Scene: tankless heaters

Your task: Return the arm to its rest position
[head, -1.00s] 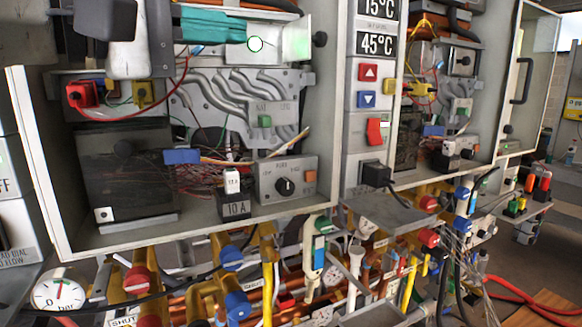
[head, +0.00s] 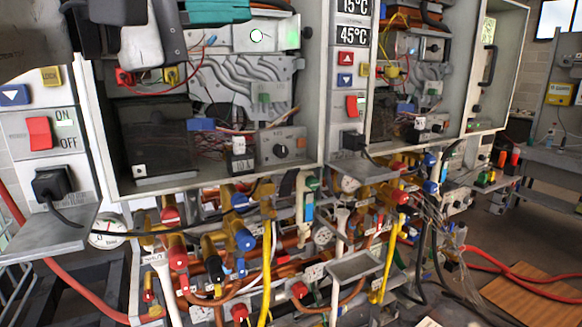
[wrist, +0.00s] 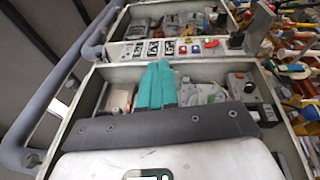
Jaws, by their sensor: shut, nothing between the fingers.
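My gripper (head: 246,10) shows at the top of the head view, its teal fingers pointing right across the upper part of the open left heater cabinet (head: 108,160). In the wrist view my gripper (wrist: 158,66) has its two teal fingers together, with nothing seen between them. The fingers overlap the cabinet's inside in that view; I cannot tell how far they are from the parts behind. My dark and white arm links cover the top left of the head view.
A second open heater cabinet (head: 464,125) stands to the right, its glass door open. A red switch (head: 39,133) and a shelf with a black plug (head: 51,184) are at left. Valves and pipes crowd below. A gauge (head: 109,232) hangs lower left. Floor shows at lower right.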

